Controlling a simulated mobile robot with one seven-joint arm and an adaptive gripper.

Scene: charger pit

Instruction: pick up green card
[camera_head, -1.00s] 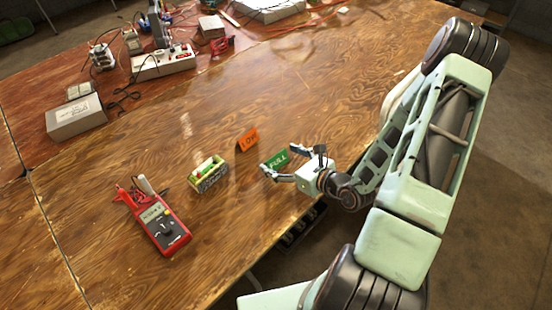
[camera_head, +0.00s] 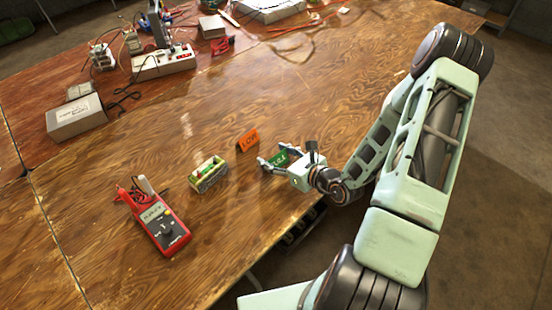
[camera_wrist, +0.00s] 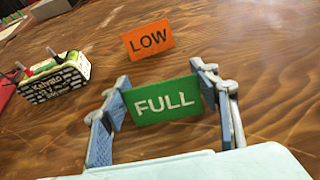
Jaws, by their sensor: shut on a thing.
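The green card (camera_wrist: 163,102) with the word FULL stands between the two fingers of my gripper (camera_wrist: 165,106) in the wrist view. The fingers touch its left and right edges, so my gripper is shut on it. In the head view the green card (camera_head: 279,159) is partly covered by my gripper (camera_head: 279,165), near the front edge of the table. I cannot tell whether the card is clear of the table top.
An orange LOW card (camera_head: 248,140) stands just behind. The table's middle is clear.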

